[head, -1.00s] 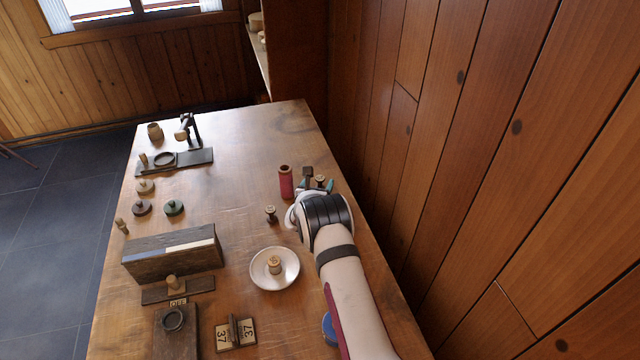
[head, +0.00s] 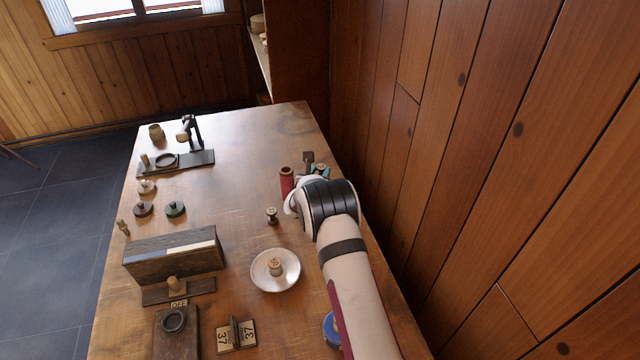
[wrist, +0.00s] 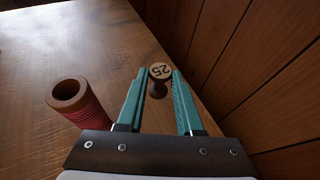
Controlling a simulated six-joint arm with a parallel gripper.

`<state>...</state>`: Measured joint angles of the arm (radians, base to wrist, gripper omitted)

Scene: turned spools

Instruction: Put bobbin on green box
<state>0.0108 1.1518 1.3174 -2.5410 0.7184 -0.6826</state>
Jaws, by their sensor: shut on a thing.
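A small dark bobbin (wrist: 160,73) with a pale round top marked 25 sits between the teal fingertips of my gripper (wrist: 158,85) in the wrist view. My gripper is shut on it. In the head view the top of this bobbin (head: 320,168) shows just beyond my wrist, which hides most of the fingers. I cannot make out a green box in either view. Another small dark bobbin (head: 272,215) stands on the table left of my wrist, and a pale one (head: 275,266) stands in the white dish (head: 291,279).
A red spool (head: 287,181) stands close left of my gripper; it also shows in the wrist view (wrist: 80,104). A dark upright piece (head: 307,160) is just behind. The wood wall (head: 430,150) runs along the right. A long dark block (head: 175,258) lies at left.

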